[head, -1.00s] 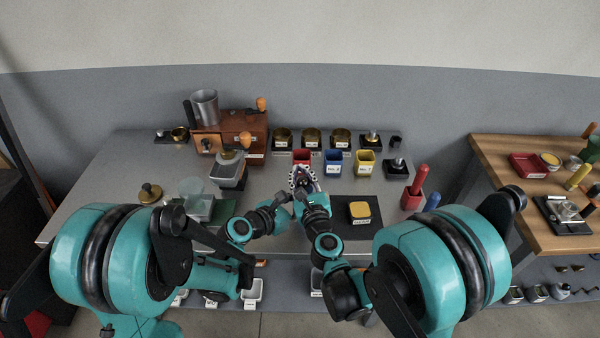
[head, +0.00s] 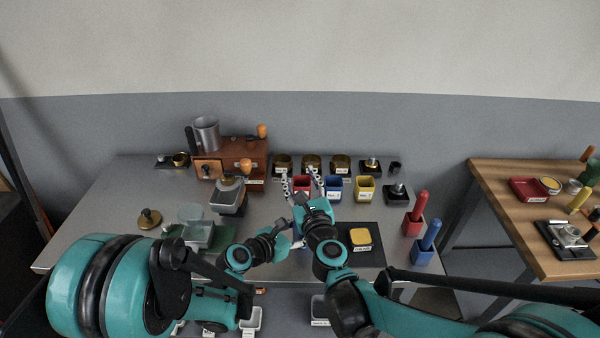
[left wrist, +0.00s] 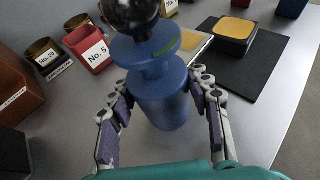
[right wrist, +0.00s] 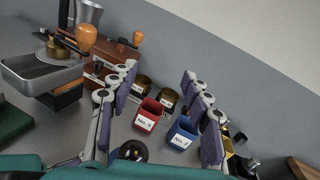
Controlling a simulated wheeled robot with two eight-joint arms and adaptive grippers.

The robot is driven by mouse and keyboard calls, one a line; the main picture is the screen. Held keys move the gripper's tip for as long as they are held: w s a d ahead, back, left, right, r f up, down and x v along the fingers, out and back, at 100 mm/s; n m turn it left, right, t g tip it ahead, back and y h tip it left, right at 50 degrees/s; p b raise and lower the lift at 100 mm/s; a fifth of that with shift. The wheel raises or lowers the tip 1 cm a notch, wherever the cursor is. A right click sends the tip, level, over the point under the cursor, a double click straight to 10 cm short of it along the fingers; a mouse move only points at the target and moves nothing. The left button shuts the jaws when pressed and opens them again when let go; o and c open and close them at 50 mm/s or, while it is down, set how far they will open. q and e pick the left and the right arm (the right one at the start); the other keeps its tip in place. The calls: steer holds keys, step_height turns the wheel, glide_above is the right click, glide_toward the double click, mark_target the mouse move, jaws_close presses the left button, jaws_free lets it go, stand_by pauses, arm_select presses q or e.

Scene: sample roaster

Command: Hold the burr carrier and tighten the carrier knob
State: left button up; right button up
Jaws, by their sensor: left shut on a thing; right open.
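The burr carrier (left wrist: 163,95) is a blue stepped cylinder with a green mark on its flange. It stands upright between the fingers of my left gripper (left wrist: 165,115), which is shut on its body. The carrier knob (left wrist: 130,14) is a black ball on top of the carrier; its upper part is cut off in the left wrist view. The knob also shows at the bottom of the right wrist view (right wrist: 133,150). My right gripper (head: 300,177) is open, with its fingers spread and empty. In the head view my right wrist mostly hides the carrier.
Red (head: 302,184), blue (head: 333,188) and yellow (head: 364,188) bins stand behind the grippers. A dark mat (head: 372,238) with a yellow-topped block lies to the right. A wooden grinder (head: 240,160) stands at back left. Red and blue handled holders stand at the right edge.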

steer(key=shift+r, duration=1.25)
arm_select(q)
steer(key=o, duration=1.6)
